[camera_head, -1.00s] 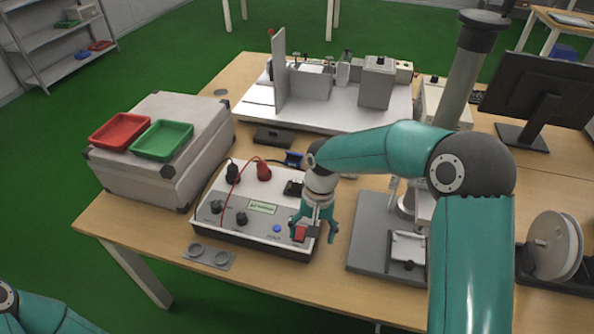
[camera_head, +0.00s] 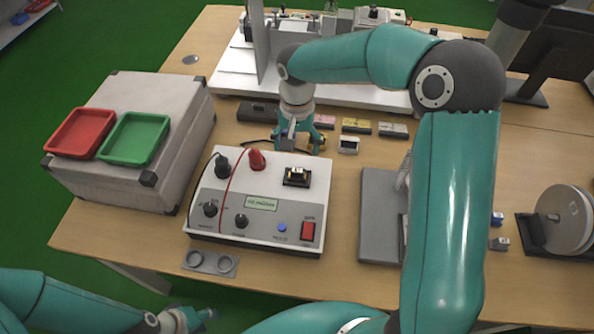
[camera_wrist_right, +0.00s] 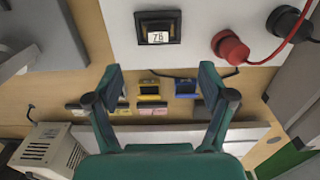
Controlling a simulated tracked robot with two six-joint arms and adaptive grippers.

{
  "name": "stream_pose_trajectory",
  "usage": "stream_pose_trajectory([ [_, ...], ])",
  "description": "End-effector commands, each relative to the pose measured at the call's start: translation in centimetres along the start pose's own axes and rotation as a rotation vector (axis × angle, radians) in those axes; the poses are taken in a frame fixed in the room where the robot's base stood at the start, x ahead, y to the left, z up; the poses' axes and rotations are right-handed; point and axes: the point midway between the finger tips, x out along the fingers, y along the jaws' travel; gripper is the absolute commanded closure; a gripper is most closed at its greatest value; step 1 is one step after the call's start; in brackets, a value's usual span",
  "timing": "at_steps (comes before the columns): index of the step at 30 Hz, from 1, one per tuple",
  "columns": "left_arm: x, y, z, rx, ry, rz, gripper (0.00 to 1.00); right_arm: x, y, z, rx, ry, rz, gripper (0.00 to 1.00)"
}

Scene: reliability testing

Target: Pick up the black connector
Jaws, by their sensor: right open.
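Several small connectors lie on the table behind the white test box. A dark one with a pale top (camera_head: 348,145) lies right of my right gripper; I cannot tell for sure that it is the black connector. A yellow-and-dark one (camera_head: 318,138) is close by the gripper. My right gripper (camera_head: 297,145) points down behind the box, partly hiding a blue connector.
The white test box (camera_head: 222,232) has a black socket (camera_head: 297,177) and red and black plugs. Pink (camera_head: 325,119), yellow (camera_head: 356,126) and grey (camera_head: 393,130) connectors lie farther back. Red (camera_head: 82,133) and green (camera_head: 135,138) trays sit on a grey case at left.

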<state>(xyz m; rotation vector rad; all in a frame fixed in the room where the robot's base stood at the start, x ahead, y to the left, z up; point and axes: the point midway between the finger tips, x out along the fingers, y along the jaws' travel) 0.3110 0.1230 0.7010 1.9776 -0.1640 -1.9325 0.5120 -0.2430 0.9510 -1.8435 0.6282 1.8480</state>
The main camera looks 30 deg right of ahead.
Motion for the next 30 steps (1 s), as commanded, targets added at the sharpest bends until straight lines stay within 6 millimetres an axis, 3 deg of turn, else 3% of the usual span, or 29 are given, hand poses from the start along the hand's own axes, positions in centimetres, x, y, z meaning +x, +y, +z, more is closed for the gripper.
stream_pose_trajectory([
  [6, -0.4, 0.2, 0.0, 0.0, 0.0, 0.0, 0.6, 3.6, -0.2, 0.1, -0.006, -0.002, 0.001, 0.19],
  [14, -0.9, 0.3, 0.0, 0.0, 0.0, 0.0, 0.6, 5.2, -0.3, 0.3, -0.01, -0.003, 0.001, 0.19],
  [21, -1.9, 0.7, 0.0, 0.0, 0.001, 0.0, 0.6, 8.5, -0.2, 0.7, -0.009, -0.004, 0.002, 0.19],
  [30, -2.0, 0.7, 0.0, 0.0, 0.0, 0.0, 0.6, 9.7, -0.2, 0.6, -0.01, -0.001, -0.001, 0.19],
])
